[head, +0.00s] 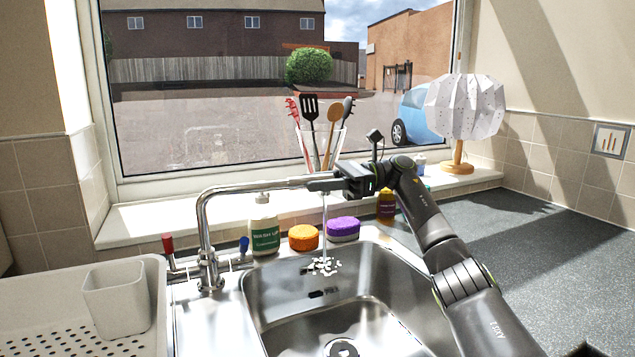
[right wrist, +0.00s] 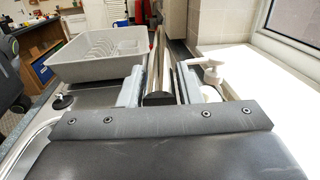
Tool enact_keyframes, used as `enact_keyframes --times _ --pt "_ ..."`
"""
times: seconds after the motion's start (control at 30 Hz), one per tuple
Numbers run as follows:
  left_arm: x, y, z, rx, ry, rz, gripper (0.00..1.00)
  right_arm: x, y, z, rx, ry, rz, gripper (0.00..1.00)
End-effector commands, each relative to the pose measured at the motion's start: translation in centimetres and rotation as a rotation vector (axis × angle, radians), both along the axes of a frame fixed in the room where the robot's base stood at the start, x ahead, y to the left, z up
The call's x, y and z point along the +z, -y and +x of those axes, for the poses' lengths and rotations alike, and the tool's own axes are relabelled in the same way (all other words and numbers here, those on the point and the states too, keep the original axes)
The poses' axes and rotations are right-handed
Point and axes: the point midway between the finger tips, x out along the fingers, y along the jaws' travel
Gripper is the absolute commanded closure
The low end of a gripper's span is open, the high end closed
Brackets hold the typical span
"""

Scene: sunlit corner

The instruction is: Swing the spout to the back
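The tap's chrome spout (head: 255,187) rises from the tap body (head: 208,268) behind the sink and reaches right, over the basin. Water (head: 324,225) runs from its end into the basin. My right gripper (head: 322,184) is at the free end of the spout, coming from the right. In the right wrist view the spout (right wrist: 159,72) lies between the two fingers (right wrist: 159,88), which appear closed against its sides. The exact contact is partly hidden. My left gripper is not in view.
A green-labelled bottle (head: 264,237), an orange sponge (head: 303,237) and a purple sponge (head: 343,229) stand behind the basin (head: 260,305). A utensil jar (head: 318,150) and a lamp (head: 465,108) are on the sill. A drying rack (head: 160,300) is at left. The right counter (head: 540,235) is clear.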

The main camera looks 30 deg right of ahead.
Motion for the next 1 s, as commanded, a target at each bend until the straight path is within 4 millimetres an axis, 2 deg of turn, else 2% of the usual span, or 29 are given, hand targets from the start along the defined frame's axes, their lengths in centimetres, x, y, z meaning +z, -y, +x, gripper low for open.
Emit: enact_keyframes --times 0.03,0.1,0.47,1.0 --pt "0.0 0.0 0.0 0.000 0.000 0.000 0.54 0.0 0.0 0.0 0.000 0.000 0.000 0.62" --pt "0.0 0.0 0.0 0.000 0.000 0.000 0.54 0.0 0.0 0.0 0.000 0.000 0.001 0.54" --pt "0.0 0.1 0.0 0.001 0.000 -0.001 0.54 0.1 0.4 -0.1 -0.001 0.002 0.002 0.54" --pt "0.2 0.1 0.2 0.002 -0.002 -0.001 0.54 0.2 8.0 -2.2 -0.003 0.001 0.004 0.54"
